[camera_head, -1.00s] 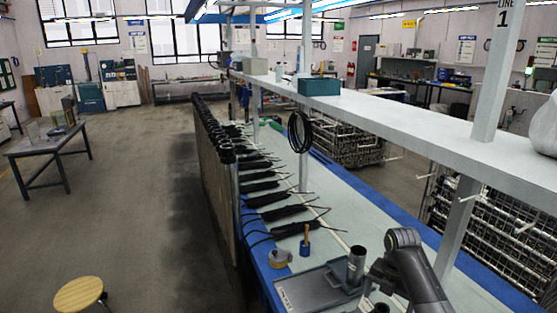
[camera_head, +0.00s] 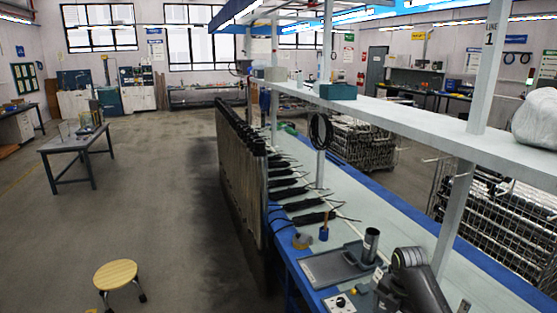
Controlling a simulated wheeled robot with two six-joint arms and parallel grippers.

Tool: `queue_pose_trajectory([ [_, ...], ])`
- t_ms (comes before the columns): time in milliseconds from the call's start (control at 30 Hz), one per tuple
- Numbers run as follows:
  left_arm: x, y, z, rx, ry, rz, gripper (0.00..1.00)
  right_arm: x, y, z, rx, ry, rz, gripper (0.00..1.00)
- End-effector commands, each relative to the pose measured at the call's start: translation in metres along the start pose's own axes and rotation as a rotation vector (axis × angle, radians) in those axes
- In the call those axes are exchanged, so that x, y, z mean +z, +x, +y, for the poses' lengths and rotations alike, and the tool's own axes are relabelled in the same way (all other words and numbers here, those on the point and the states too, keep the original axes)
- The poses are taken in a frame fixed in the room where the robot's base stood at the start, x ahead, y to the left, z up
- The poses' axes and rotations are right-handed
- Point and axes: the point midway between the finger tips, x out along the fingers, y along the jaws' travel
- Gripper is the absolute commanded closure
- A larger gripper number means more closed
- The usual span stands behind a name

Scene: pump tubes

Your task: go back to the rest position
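One dark grey arm of mine (camera_head: 425,285) rises at the lower right, bent at its top joint, over the near end of the workbench. Dark parts crowd together just left of it, and I cannot make out gripper fingers or anything held there. My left arm and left gripper do not show. A grey tray (camera_head: 325,268) lies on the bench left of my arm, with an upright metal cylinder (camera_head: 371,245) at its right side. Several black pump tubes (camera_head: 305,219) lie in a row along the bench.
The long bench (camera_head: 440,240) has a white shelf (camera_head: 420,125) on posts above it. A small device with a black knob (camera_head: 340,303) sits at the near edge. A wooden stool (camera_head: 116,274) stands at the lower left. The floor between stool and bench is clear.

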Motion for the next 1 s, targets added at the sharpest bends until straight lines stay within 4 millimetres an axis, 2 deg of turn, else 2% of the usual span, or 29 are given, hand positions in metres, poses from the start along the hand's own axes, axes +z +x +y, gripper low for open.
queue_pose_trajectory([
  [67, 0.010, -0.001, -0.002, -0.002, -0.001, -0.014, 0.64, -0.002, 0.019, -0.006, -0.003, 0.058, 0.001, 0.06],
  [167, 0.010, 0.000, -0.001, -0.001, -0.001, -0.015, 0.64, -0.005, 0.043, -0.015, -0.002, 0.144, -0.002, 0.06],
  [367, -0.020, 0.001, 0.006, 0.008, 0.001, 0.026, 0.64, -0.016, 0.105, -0.040, 0.001, 0.368, -0.013, 0.06],
  [467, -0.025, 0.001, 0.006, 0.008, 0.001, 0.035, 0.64, -0.028, 0.147, -0.062, 0.002, 0.522, -0.022, 0.06],
  [567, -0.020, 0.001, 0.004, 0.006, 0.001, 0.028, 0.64, -0.046, 0.199, -0.095, 0.005, 0.721, -0.033, 0.06],
  [700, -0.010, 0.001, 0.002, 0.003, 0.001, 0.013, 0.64, -0.082, 0.270, -0.150, 0.018, 1.025, -0.055, 0.06],
  [867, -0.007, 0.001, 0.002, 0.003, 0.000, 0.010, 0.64, -0.135, 0.336, -0.222, 0.043, 1.362, -0.075, 0.06],
  [1000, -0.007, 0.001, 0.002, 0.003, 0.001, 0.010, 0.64, -0.191, 0.379, -0.288, 0.071, 1.647, -0.083, 0.06],
])
